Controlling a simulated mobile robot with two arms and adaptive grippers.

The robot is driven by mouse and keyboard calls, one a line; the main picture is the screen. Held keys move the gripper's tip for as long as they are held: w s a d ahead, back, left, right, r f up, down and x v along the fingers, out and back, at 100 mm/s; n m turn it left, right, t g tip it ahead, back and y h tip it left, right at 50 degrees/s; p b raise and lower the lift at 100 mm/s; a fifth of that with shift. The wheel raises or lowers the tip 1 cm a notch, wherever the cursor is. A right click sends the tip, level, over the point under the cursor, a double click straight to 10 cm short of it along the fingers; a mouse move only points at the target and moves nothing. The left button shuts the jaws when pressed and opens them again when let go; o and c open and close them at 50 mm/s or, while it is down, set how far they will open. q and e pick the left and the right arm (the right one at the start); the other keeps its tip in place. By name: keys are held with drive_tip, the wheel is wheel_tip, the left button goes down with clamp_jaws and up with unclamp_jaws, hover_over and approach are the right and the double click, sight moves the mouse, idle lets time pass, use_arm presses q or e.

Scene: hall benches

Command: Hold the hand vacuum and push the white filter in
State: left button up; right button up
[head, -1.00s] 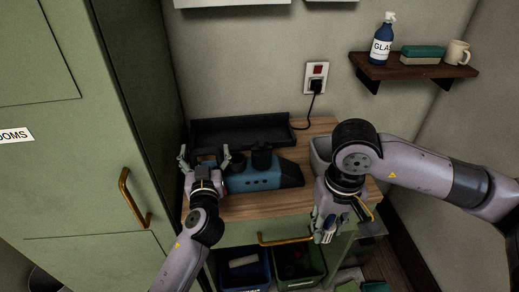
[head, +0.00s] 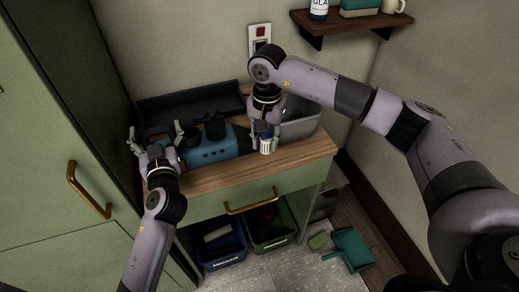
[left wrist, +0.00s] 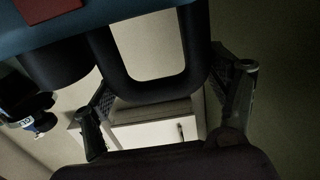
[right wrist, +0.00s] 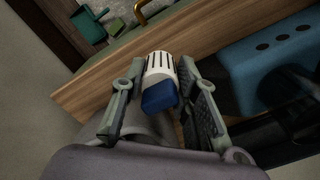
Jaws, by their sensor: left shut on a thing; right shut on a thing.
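The hand vacuum (head: 207,147), blue with a dark handle and dark top parts, lies on the wooden worktop. My left gripper (head: 157,143) is shut on its dark loop handle, which also shows in the left wrist view (left wrist: 150,90). The white filter (head: 266,146), slotted with a blue end, is in my right gripper (head: 265,134), just right of the vacuum and apart from it. In the right wrist view the filter (right wrist: 161,66) sits between the fingers, its blue end toward the camera. The vacuum's blue side (right wrist: 270,55) with dark round holes shows there too. The filter's seat is hidden.
A grey tub (head: 306,124) stands behind my right gripper. A black tray (head: 180,112) lies along the wall behind the vacuum. Below are a blue bin (head: 220,256), a green bin (head: 268,238) and a teal dustpan (head: 352,248). The worktop's front right is bare.

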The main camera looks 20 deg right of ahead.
sight(266, 152)
drive_tip(key=shift+f, duration=2.5)
drive_tip(key=o, duration=0.6)
drive_tip(key=shift+f, duration=0.1)
drive_tip(key=shift+o, duration=0.2)
